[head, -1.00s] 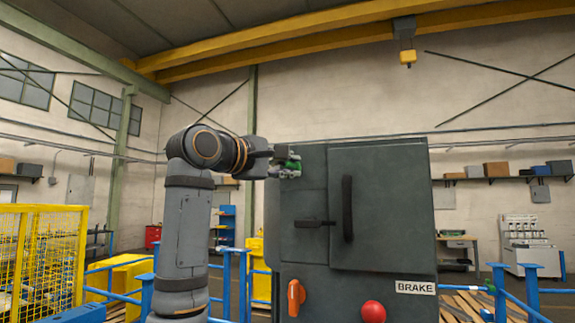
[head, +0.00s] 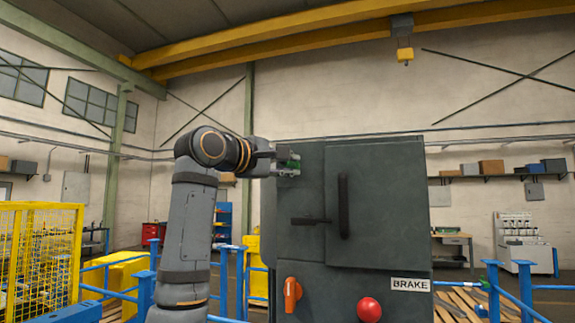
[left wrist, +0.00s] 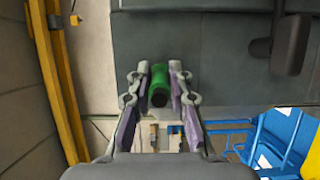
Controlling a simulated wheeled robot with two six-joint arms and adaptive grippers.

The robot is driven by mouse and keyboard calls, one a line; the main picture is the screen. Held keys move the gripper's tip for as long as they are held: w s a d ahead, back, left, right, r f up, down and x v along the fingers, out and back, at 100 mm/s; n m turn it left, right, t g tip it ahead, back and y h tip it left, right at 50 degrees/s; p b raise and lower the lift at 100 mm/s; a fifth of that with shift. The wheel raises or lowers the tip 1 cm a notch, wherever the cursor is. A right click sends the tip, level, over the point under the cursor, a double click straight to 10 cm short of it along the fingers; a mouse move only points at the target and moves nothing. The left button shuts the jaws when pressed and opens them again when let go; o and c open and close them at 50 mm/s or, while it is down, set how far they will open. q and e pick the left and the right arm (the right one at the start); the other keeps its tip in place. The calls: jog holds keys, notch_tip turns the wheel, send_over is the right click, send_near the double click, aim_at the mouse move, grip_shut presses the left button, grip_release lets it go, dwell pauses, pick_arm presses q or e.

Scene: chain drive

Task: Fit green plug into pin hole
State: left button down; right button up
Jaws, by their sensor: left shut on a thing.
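My left gripper (head: 292,164) is at the upper left corner of the grey cabinet (head: 375,205). It is shut on the green plug (head: 293,166), only a little of which shows in the head view. In the left wrist view the green plug (left wrist: 159,76) lies between the two fingers of the left gripper (left wrist: 159,78), its dark round end facing the camera. Its far end points toward the grey cabinet face; I cannot tell whether it touches. The pin hole is not visible in either view. My right gripper is not in view.
The cabinet door has a black upright handle (head: 343,206) and a dark latch lever (head: 310,221). Below are an orange lever (head: 292,294), a red knob (head: 368,310) and a BRAKE label (head: 411,285). A yellow mesh fence (head: 40,255) stands at the left.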

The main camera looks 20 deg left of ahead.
pick_arm(q)
jog(key=c, duration=1.1)
grip_release()
jog(key=shift+c, duration=0.2)
jog(key=shift+s+a, duration=0.1)
jog(key=shift+s, duration=0.05)
jog(key=v, duration=1.1)
jog(key=shift+s, duration=0.3)
jog(key=shift+a, duration=0.15)
